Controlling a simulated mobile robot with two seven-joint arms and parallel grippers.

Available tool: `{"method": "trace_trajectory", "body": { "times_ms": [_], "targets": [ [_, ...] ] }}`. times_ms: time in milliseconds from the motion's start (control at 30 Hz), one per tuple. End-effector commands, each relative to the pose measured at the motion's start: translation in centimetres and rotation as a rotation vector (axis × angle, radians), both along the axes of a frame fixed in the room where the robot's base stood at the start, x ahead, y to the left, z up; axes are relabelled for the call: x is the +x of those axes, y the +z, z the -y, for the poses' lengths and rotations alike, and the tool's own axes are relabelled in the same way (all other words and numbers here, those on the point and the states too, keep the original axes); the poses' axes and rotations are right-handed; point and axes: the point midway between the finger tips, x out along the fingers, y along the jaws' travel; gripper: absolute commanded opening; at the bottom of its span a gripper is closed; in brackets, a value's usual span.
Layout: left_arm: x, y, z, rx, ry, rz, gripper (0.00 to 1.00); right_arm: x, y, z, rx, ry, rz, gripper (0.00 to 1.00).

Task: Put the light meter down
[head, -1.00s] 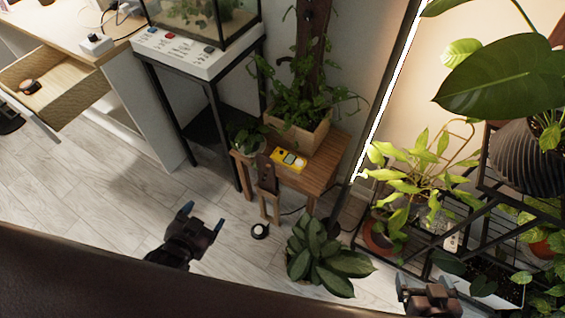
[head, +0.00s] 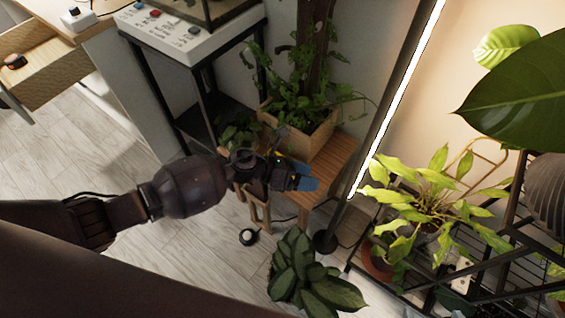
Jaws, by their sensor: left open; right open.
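My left gripper (head: 295,172) reaches in from the left and is over the small wooden stool (head: 334,170). Its blue-tipped fingers are open. The light meter, a yellow device on the stool top, is almost wholly hidden behind the gripper; only a small yellow bit (head: 279,154) shows at the fingers. I cannot tell whether the fingers touch it. My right gripper is not in view.
A wooden planter (head: 309,138) with a leafy plant stands at the back of the stool. A lit lamp pole (head: 400,95) and a plant rack (head: 490,240) are at right.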

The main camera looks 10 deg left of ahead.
Motion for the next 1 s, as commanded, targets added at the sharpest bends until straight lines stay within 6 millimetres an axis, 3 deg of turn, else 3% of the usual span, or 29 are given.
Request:
{"method": "trace_trajectory", "body": {
  "times_ms": [33, 100, 300, 600, 800, 1000],
  "targets": [
    [0.9, -1.7, -0.3, 0.075, -0.081, 0.061, 0.79, -0.1, -0.9, -0.1, -0.001, 0.003, -0.013, 0.91],
    [2.1, -3.1, -1.1, 0.181, -0.203, 0.161, 0.79, 0.0, -1.3, -0.2, -0.002, 0.009, -0.015, 0.91],
    [6.4, -6.3, -5.0, 0.469, -0.545, 0.395, 0.79, 0.0, -2.4, -0.3, -0.009, 0.018, -0.030, 0.91],
    [12.8, -7.3, -12.1, 0.783, -0.917, 0.563, 0.79, 0.2, -3.3, -0.4, -0.017, 0.032, -0.038, 0.91],
    [14.4, -6.9, -14.0, 0.854, -1.001, 0.587, 0.79, 0.4, -3.1, -0.4, -0.019, 0.036, -0.032, 0.91],
    [14.2, -8.5, -13.6, 0.858, -1.011, 0.585, 0.79, 0.1, -3.5, -0.4, -0.025, 0.042, -0.040, 0.91]
  ]
}}
